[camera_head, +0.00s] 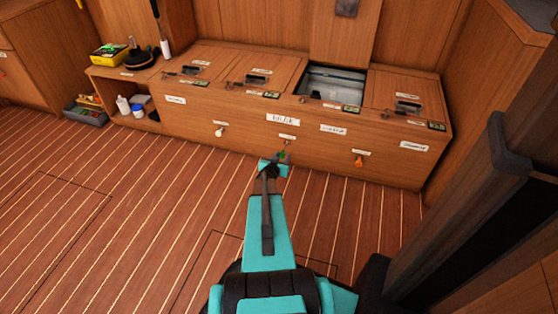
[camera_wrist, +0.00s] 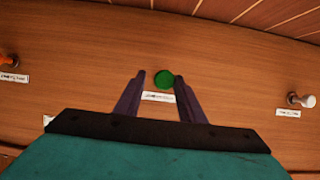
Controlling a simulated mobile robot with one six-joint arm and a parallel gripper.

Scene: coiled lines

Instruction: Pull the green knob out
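The green knob (camera_wrist: 164,79) sits on the wooden front panel of the bench, above a small white label (camera_wrist: 158,97) in the wrist view. In the head view the knob (camera_head: 281,155) is a small green spot just past my gripper. My gripper (camera_wrist: 154,84) is open, its two dark fingers pointing at the panel. The knob shows between the fingertips, closer to the right finger; I cannot tell whether that finger touches it. Nothing is held. In the head view my gripper (camera_head: 274,165) is in front of the panel, and its fingers are small and hard to make out.
A white knob (camera_head: 220,131) is on the panel to the left and an orange knob (camera_head: 358,160) to the right. One hatch on the bench top is open, showing a grey bin (camera_head: 335,85). A dark post (camera_head: 480,205) stands at right. The plank floor at left is clear.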

